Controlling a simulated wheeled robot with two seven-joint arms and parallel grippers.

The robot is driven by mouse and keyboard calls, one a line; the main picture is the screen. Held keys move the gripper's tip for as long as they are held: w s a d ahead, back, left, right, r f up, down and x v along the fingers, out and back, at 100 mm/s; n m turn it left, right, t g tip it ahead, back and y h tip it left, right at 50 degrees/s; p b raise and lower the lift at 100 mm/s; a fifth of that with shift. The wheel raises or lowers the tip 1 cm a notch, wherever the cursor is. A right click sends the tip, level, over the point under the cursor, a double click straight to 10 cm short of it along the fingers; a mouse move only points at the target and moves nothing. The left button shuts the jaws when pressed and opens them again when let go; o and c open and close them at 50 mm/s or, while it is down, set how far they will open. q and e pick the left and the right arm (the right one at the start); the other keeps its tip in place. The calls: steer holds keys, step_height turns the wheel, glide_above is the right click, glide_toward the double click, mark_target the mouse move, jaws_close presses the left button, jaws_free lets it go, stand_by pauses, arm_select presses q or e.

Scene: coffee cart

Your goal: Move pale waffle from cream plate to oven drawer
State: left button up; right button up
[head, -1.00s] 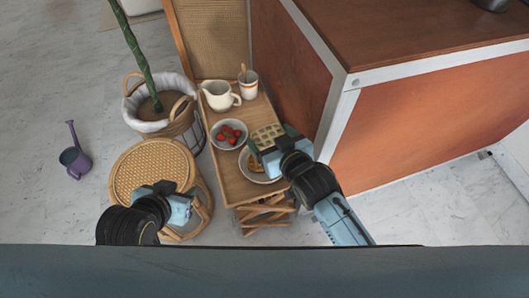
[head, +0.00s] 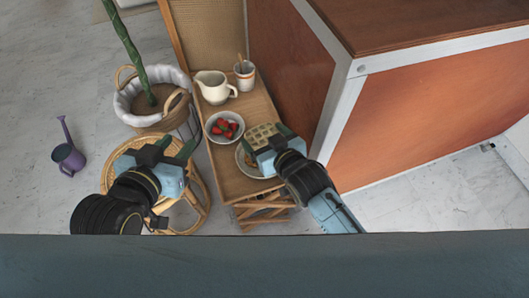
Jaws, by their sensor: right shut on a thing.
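The pale waffle (head: 262,134) is a light gridded piece at the right side of the wooden tray table. My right gripper (head: 266,139) is shut on it, above the far edge of the cream plate (head: 262,176). The gripper hides part of this plate, and a browner piece of food (head: 250,160) shows on it. My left gripper (head: 164,148) is open and empty over the round wicker stool. No oven drawer is in view.
On the tray table (head: 225,170) stand a bowl of strawberries (head: 212,136), a cream jug (head: 212,85) and a cup with a stirrer (head: 245,76). A large orange-brown cabinet (head: 430,120) borders it on the right. A basket planter (head: 165,120) stands at left.

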step_height(320, 180, down, 4)
steer(key=shift+r+b, duration=0.2)
steer(key=shift+b, duration=0.7)
steer(key=shift+f, duration=0.15)
step_height(320, 180, down, 3)
steer(key=shift+r+b, duration=0.1)
steer(key=shift+b, duration=0.9)
steer(key=shift+f, duration=0.35)
arm_select(q)
step_height(320, 180, up, 14)
steer(key=d+t+h, duration=0.3)
steer(key=t+h, duration=0.1)
steer(key=t, duration=0.5)
steer(key=shift+w+t, duration=0.25)
steer(key=shift+t, duration=0.15)
arm_select(e)
steer(key=shift+f, duration=0.15)
arm_select(q)
steer(key=shift+a+r, duration=0.1)
arm_select(e)
steer(key=o, duration=0.9)
steer(key=shift+f, duration=0.1)
